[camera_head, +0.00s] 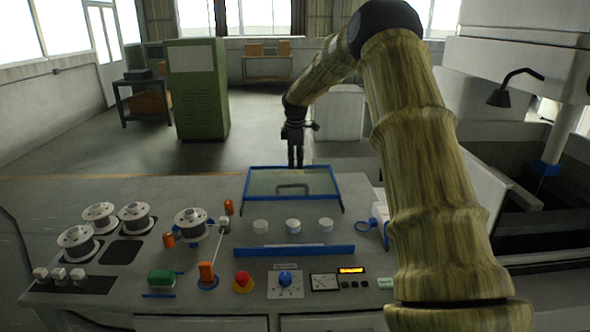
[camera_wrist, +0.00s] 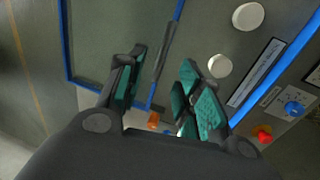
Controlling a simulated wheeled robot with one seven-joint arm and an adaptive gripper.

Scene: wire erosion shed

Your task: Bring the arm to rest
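My arm (camera_head: 425,180) rises at the right of the head view, bends at a dark elbow at the top, and reaches left and down. My gripper (camera_head: 295,163) points down at the far edge of the console, by the top of a blue-framed panel (camera_head: 262,183) with a dark handle. In the wrist view my gripper (camera_wrist: 163,75) has its two teal-padded fingers apart, with nothing held between them. The panel's handle (camera_wrist: 166,52) shows beyond the fingers; I cannot tell the exact height above it.
The console carries several wire spools (camera_head: 135,217), white round caps (camera_head: 293,226), a blue strip (camera_head: 295,251), a red button (camera_head: 242,281) and a blue knob (camera_head: 285,278). A green cabinet (camera_head: 198,90) stands behind on open floor. A large machine (camera_head: 530,180) fills the right.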

